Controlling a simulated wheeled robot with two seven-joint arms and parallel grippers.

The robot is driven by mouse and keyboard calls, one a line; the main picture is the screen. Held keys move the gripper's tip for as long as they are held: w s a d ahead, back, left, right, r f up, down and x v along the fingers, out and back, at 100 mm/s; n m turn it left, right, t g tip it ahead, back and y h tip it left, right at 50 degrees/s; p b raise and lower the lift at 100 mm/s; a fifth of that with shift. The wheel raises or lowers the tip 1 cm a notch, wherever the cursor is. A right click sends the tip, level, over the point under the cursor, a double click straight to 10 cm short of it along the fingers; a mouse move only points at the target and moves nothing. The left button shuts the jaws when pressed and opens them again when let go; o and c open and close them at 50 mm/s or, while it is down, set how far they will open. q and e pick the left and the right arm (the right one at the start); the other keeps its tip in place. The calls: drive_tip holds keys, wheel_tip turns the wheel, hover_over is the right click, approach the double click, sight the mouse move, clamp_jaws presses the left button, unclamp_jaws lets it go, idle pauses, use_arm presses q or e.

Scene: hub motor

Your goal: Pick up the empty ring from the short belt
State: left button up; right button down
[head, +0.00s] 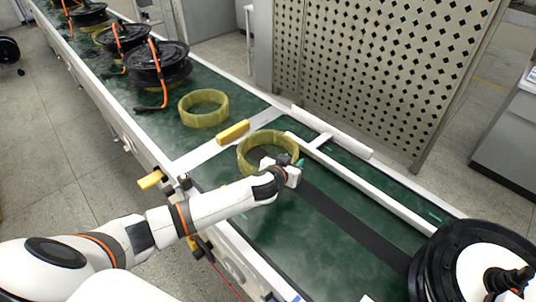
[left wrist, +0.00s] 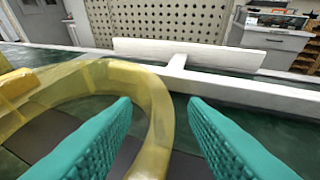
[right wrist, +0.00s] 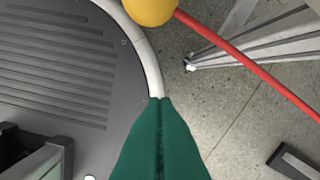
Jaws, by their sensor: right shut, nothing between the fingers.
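The empty yellow translucent ring (head: 244,157) lies flat on the near green belt, just past the white cross strip. It also fills the left side of the left wrist view (left wrist: 157,120). My left gripper (head: 297,165) is at the ring's right side. In the left wrist view its two teal fingers (left wrist: 160,112) are apart, with the ring's curved wall between them and no clear contact. My right gripper (right wrist: 160,105) shows only in the right wrist view, its teal fingers together and empty, over the floor and a grey round-edged base.
A second yellow ring (head: 203,108) sits on the far belt, beyond a yellow block (head: 233,131). Black hubs with orange cables (head: 158,65) stand farther back. A white rail (head: 375,180) runs along the belt's right side. A large black and white wheel hub (head: 440,265) is at the lower right.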

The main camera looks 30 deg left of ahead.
use_arm(q)
drive_tip(key=shift+w+f, duration=0.1)
drive_tip(key=shift+w, duration=0.15)
clamp_jaws()
